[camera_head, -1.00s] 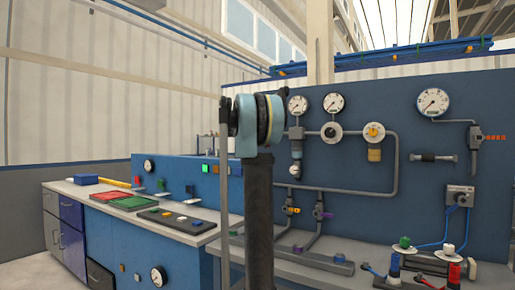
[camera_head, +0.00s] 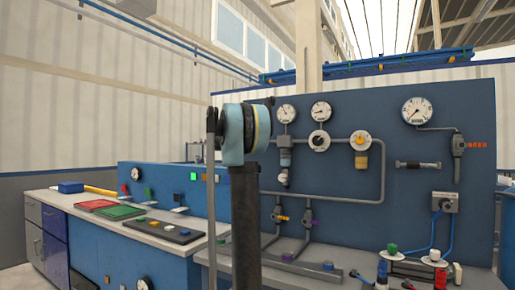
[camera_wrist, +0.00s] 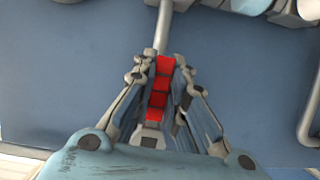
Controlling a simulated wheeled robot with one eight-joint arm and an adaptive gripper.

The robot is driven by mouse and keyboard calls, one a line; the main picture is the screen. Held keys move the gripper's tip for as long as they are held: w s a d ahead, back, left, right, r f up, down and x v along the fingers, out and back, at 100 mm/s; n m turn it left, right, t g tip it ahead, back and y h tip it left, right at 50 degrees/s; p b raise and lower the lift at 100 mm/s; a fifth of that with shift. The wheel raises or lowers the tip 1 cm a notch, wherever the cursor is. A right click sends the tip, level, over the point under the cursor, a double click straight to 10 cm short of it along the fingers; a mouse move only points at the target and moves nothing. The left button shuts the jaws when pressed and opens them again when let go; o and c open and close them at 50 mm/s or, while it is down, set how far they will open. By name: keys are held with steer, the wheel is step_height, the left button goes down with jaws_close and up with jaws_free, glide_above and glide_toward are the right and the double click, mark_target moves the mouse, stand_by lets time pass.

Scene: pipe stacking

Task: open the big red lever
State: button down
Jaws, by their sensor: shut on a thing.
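The big red lever (camera_wrist: 159,100) shows in the wrist view as a red, segmented handle below a grey pipe (camera_wrist: 163,28). My gripper (camera_wrist: 160,72) has its two fingers on either side of the lever and is shut on it. The fingers cover the lever's sides. A grey fitting (camera_wrist: 152,139) shows at the handle's lower end. In the head view my arm stands in front of the left part of the blue panel, and I cannot make out my gripper or this lever there.
The blue panel (camera_head: 400,215) carries gauges (camera_head: 416,110), grey pipes and a small valve with an orange-red handle (camera_head: 480,145). A bench at left holds red (camera_head: 97,205) and green trays (camera_head: 120,212). In the wrist view another pipe (camera_wrist: 312,105) runs at right.

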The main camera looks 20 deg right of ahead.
steer(key=shift+w+a+r+n, duration=0.15)
steer(key=shift+w+n, duration=0.1)
steer(key=shift+n, duration=0.15)
steer(key=c, duration=1.7)
jaws_free()
steer(key=shift+w+a, duration=0.1)
steer(key=shift+o, duration=0.6)
steer(key=shift+s, duration=0.2)
steer(key=v, duration=1.1)
steer(key=shift+a+f, duration=0.25)
steer(key=shift+a, duration=0.15)
